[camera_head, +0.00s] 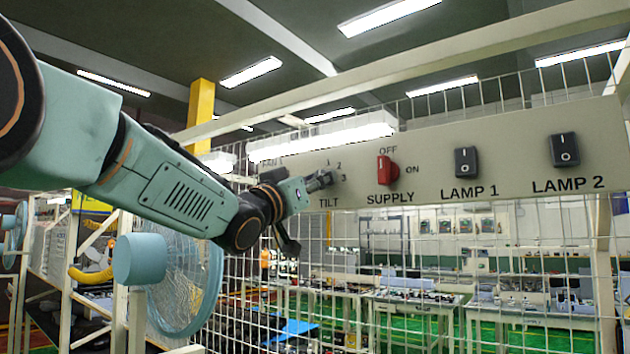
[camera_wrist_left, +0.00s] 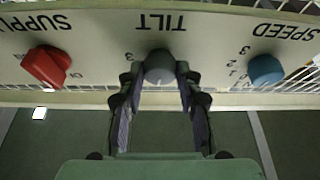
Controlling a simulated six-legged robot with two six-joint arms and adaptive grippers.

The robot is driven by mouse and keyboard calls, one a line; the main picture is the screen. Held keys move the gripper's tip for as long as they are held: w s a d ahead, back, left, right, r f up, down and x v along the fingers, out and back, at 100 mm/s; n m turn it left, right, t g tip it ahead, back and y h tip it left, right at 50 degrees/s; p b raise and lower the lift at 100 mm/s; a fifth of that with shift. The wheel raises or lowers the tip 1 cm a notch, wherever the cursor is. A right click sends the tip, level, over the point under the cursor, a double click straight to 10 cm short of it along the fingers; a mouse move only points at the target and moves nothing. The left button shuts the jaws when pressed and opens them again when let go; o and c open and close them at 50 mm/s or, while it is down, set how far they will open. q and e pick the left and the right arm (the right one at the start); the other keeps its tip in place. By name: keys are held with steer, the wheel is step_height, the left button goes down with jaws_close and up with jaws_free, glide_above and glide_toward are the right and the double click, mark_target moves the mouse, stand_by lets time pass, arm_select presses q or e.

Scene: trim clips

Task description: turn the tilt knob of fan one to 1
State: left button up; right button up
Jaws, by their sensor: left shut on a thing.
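The tilt knob (camera_wrist_left: 159,66) is grey and round and sits below the TILT label on the beige panel (camera_wrist_left: 100,35), which appears upside down in the left wrist view. My left gripper (camera_wrist_left: 158,76) is shut on it, one finger on each side. A short light mark shows on the knob's edge, on the side away from the label. A 3 shows beside one finger; the fingers hide other digits. In the head view, my left gripper (camera_head: 318,183) covers most of the knob, and 1, 2 and 3 show around it. My right gripper is not in view.
The red SUPPLY switch (camera_head: 387,170) is right of the knob, then the LAMP 1 switch (camera_head: 466,162) and LAMP 2 switch (camera_head: 564,150). A blue SPEED knob (camera_wrist_left: 266,70) is on the knob's other side. A blue fan (camera_head: 185,285) stands by the wire grid below my arm.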

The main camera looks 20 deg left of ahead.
arm_select(q)
steer(key=shift+r+n+y, duration=0.1)
steer(key=shift+n+y, duration=0.3)
steer(key=shift+n, duration=0.6)
steer(key=o, duration=1.2)
steer(key=shift+w+d+f, duration=0.2)
steer(key=shift+w, duration=0.25)
steer(key=shift+c, duration=0.2)
step_height(320, 180, up, 10)
steer(key=shift+s, duration=0.25)
steer(key=shift+w, duration=0.25)
steer(key=shift+s+a, duration=0.1)
steer(key=shift+s, duration=0.1)
